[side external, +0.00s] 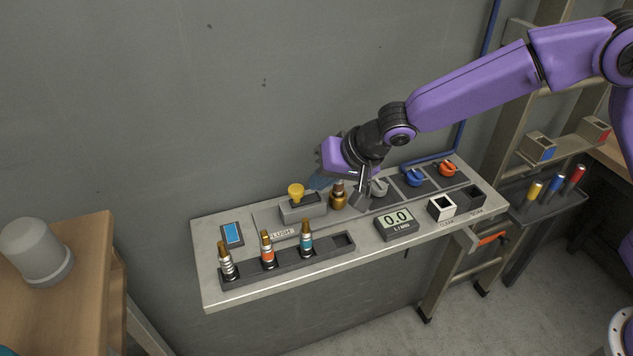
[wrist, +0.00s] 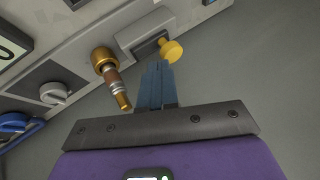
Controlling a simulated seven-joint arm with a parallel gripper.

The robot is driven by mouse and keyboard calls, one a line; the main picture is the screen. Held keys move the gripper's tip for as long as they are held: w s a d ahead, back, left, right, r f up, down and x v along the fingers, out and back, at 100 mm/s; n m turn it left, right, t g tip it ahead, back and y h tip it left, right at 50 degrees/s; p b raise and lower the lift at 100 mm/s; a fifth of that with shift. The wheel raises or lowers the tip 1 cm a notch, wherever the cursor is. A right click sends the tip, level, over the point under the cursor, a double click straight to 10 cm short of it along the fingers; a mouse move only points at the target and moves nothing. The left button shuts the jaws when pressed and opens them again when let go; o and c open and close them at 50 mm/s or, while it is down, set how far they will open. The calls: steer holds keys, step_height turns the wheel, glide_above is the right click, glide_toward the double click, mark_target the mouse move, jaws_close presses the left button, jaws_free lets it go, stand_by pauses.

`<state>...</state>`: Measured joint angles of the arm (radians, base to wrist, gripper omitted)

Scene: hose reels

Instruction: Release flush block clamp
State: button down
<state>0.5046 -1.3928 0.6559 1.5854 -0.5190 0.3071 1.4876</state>
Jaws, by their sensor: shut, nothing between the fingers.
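The flush block (side external: 303,211) is a grey box on the bench, behind the "FLUSH" label. It also shows in the wrist view (wrist: 136,32). A yellow clamp knob (side external: 296,190) stands up at its top; in the wrist view the knob (wrist: 172,51) is just beyond my fingertips. My gripper (side external: 314,184) is shut and empty, its blue fingers (wrist: 156,70) together beside the knob. I cannot tell whether they touch it. A brass fitting (side external: 338,197) stands right of the block; in the wrist view this fitting (wrist: 104,62) is left of my fingers.
A dark rack (side external: 335,246) in front holds several hose fittings. Grey, blue (side external: 413,178) and orange (side external: 447,169) valve knobs line the back right. The wall is close behind.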

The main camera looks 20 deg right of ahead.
steer(key=v, duration=0.7)
steer(key=shift+r, duration=0.2)
steer(key=shift+s+d, duration=0.1)
steer(key=shift+d, duration=0.05)
